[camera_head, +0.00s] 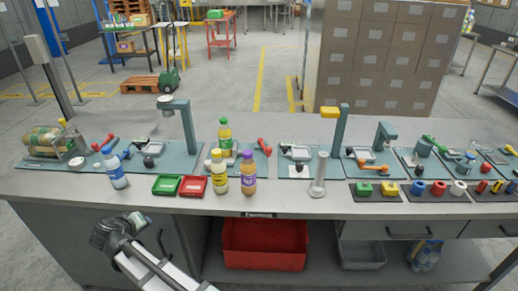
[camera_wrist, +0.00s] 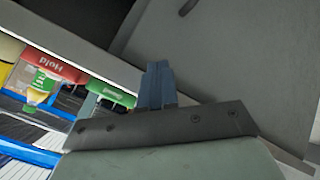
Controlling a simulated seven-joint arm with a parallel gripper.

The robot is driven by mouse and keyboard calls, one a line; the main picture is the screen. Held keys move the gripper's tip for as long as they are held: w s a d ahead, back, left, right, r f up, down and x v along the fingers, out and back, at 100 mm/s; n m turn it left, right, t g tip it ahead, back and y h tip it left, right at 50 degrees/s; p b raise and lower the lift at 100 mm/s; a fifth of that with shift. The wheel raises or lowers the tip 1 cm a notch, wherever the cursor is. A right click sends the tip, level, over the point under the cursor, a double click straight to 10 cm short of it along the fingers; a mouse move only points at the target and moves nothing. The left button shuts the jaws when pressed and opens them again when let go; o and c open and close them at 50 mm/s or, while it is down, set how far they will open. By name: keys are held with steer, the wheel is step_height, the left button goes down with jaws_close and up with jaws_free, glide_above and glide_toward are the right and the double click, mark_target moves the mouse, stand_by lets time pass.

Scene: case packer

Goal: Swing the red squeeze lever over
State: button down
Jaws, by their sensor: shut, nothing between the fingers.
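Several red handles show in the head view, and I cannot tell for sure which is the squeeze lever. One red lever (camera_head: 265,147) stands on a teal station plate behind the bottles, partly hidden low down. Another red handle (camera_head: 104,142) is on the leftmost plate, next to the roller fixture. My gripper (camera_wrist: 157,84) is shut and empty in the wrist view. In the head view my arm is at the lower left, in front of the bench edge, away from all these levers.
A blue-labelled bottle (camera_head: 114,168), a green tray (camera_head: 166,185) and a red tray (camera_head: 194,186) stand near the front edge. Bottles (camera_head: 219,173) stand before the middle plate. A grey cylinder (camera_head: 319,175) and tall posts (camera_head: 187,125) rise from the bench.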

steer(key=s+a+r+n+t+y, duration=0.15)
steer(key=s+a+r, duration=0.25)
steer(key=a+r, duration=0.5)
steer(key=w+d+r+n+g+h, duration=0.1)
steer(key=w+d+r+n+h, duration=0.15)
steer(key=w+d, duration=0.5)
steer(key=w+d+r+n+g+h, duration=0.1)
steer(key=w+d+r+n+h, duration=0.15)
steer(key=w+d, duration=0.55)
steer(key=w+d+r+n+g+h, duration=0.2)
steer(key=w+d+n, duration=0.3)
steer(key=d, duration=0.5)
steer(key=w+d+r+n+g+h, duration=0.2)
steer(key=w+d+n+g, duration=0.15)
steer(key=w+d, duration=0.55)
steer(key=shift+t, duration=0.3)
steer(key=x, duration=0.3)
steer(key=s+x, duration=0.1)
steer(key=x, duration=0.3)
steer(key=d+x, duration=0.1)
steer(key=x, duration=0.2)
steer(key=shift+s+d+f, duration=0.1)
steer(key=shift+s+d, duration=0.05)
steer(key=shift+w+d, duration=0.55)
steer(key=shift+d, duration=0.4)
steer(key=shift+w+d, duration=0.4)
steer(key=shift+d, duration=0.25)
